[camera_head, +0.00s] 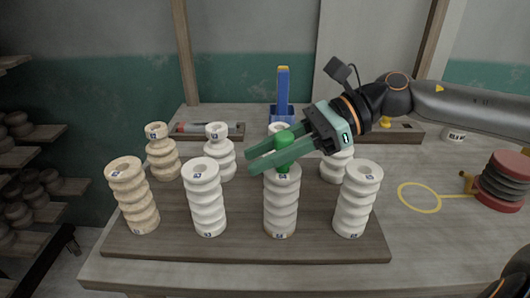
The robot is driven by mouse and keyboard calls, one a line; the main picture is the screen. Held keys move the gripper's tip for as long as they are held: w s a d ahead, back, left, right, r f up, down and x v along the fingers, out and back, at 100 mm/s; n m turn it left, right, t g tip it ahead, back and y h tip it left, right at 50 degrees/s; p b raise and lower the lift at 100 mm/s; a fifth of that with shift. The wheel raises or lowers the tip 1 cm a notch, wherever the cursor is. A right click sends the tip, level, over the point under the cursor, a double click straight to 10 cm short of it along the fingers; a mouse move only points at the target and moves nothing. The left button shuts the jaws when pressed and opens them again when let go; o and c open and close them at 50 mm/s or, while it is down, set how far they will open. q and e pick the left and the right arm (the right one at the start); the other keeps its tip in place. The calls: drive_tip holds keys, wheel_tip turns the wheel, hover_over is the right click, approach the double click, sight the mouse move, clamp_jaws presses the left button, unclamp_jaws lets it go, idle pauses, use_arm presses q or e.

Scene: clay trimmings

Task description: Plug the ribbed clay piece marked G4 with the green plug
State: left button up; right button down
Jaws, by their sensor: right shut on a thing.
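The green plug (285,139) is held between the long green fingers of my right gripper (254,161). The plug is over the top of a white ribbed clay piece (281,210), third from the left in the front row, whose small label seems to read G4. My left gripper is not in view.
Several other ribbed pieces, such as the front second one (205,205) and front right one (357,205), stand close by on a wooden board (165,248). A blue stand (282,95) is behind. A yellow ring (419,197) and a red-ended spool (503,182) are at right.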

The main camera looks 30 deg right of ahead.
drive_tip(key=shift+f+b, duration=0.35)
drive_tip(key=shift+f, duration=0.15)
drive_tip(key=shift+f+b, duration=0.35)
drive_tip(key=c, duration=0.5)
unclamp_jaws()
